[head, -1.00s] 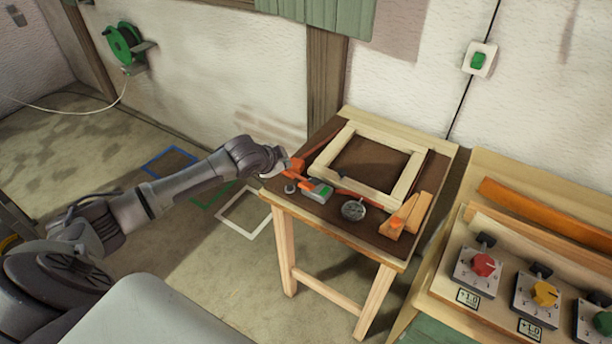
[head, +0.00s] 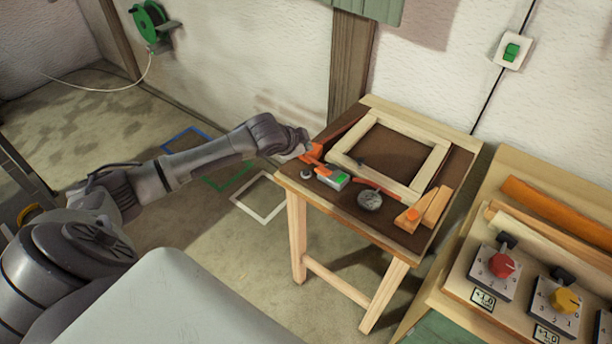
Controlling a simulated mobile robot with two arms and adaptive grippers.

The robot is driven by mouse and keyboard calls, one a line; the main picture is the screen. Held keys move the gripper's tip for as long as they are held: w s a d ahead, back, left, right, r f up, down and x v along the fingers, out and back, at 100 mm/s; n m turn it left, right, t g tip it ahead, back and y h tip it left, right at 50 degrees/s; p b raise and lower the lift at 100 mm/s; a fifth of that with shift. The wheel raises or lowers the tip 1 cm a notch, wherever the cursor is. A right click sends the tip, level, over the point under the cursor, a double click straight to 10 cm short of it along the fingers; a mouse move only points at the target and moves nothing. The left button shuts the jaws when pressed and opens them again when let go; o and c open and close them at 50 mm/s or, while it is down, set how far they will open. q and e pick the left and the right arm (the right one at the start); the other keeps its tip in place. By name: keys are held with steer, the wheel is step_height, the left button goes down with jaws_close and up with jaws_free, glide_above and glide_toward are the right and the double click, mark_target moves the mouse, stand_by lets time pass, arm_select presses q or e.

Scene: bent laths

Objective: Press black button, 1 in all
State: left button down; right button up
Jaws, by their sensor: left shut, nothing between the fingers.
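A small dark round piece (head: 307,173) that looks like a button sits near the left front edge of the small work table (head: 400,236). Whether it is pressed is too small to tell. My left gripper (head: 303,152) is at the table's left edge, just behind and above this piece, next to an orange tool (head: 313,157). Its fingers are small here and look shut and empty. I cannot tell whether they touch anything. My right gripper is not in view.
The table also holds a grey and green box (head: 333,178), a round dial gauge (head: 370,200), a wooden frame (head: 397,140) and wood blocks (head: 425,210). At right is a bench with a red knob (head: 502,265) and a yellow knob (head: 566,300). A green switch (head: 511,52) is on the wall.

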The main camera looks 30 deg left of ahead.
arm_select(q)
steer(key=b, duration=0.4)
glide_above(305, 173)
step_height(305, 173, down, 4)
steer(key=shift+f, duration=0.1)
steer(key=shift+w+f, duration=0.1)
steer(key=shift+f, duration=0.95)
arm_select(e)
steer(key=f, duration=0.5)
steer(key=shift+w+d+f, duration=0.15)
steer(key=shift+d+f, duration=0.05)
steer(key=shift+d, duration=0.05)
arm_select(q)
steer(key=shift+f, duration=0.2)
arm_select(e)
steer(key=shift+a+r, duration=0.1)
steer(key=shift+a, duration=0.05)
arm_select(q)
steer(key=shift+f, duration=0.15)
steer(key=shift+f, duration=0.55)
steer(key=shift+r+p, duration=0.9)
steer(key=shift+p, duration=0.1)
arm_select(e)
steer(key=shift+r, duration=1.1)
